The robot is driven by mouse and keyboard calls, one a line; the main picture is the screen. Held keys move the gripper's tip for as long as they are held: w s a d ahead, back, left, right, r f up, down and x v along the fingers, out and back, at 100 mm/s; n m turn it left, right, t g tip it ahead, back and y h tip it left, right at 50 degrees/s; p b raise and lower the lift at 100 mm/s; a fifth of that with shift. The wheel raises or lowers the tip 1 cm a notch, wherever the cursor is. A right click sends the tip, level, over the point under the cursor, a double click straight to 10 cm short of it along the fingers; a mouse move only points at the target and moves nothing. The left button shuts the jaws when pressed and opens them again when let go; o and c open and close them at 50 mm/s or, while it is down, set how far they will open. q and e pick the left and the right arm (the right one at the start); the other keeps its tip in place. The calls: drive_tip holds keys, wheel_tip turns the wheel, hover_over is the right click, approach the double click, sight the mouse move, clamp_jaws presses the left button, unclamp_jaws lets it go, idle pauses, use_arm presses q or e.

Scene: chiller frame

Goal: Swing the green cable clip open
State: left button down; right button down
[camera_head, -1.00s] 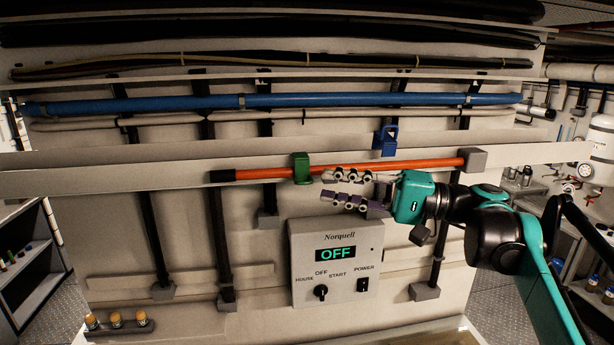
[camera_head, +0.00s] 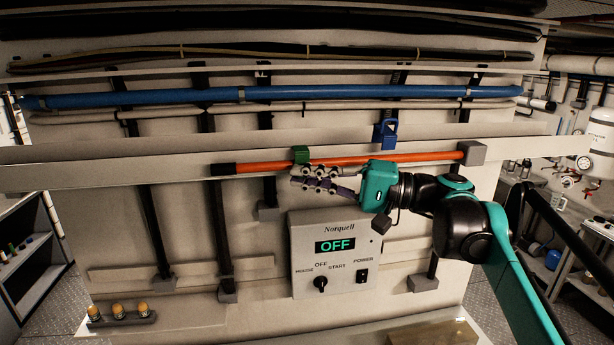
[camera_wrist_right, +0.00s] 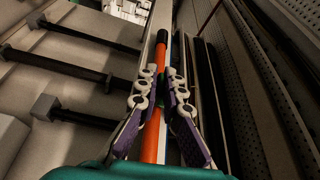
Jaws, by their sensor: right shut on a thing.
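The green cable clip (camera_head: 300,153) sits on the orange cable (camera_head: 410,158), left of the middle. Its upper part shows above the cable; its lower part is hidden by my right gripper (camera_head: 298,181). My right gripper reaches in from the right and is shut on the clip, with its fingers just below the cable. In the right wrist view, the purple-backed fingers (camera_wrist_right: 161,80) lie on both sides of the orange cable (camera_wrist_right: 152,145), and only a little dark green shows between them. My left gripper is not in view.
A blue clip (camera_head: 385,132) stands to the right above the cable. A grey end block (camera_head: 472,152) holds the cable's right end. The Norquell control box (camera_head: 335,275), reading OFF, is just below my gripper. A rail (camera_head: 120,178) runs behind the cable.

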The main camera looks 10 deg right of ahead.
sight(308, 154)
drive_tip(key=shift+r, duration=0.15)
drive_tip(key=r+m+p, duration=0.1)
drive_tip(key=p, duration=0.1)
drive_tip(key=r+m+h+p, duration=0.1)
drive_tip(key=r+m+p, duration=0.1)
drive_tip(key=shift+s+m+p, duration=0.3)
drive_tip(key=shift+s, duration=0.1)
drive_tip(key=shift+r+m+g+h+p, duration=0.55)
drive_tip(key=shift+r+m+p, duration=0.2)
drive_tip(key=shift+m+p, duration=0.55)
drive_tip(key=c, duration=1.7)
unclamp_jaws()
drive_tip(key=shift+f, duration=0.1)
drive_tip(key=shift+g, duration=0.25)
drive_tip(key=v, duration=1.2)
drive_tip(key=shift+d, duration=0.1)
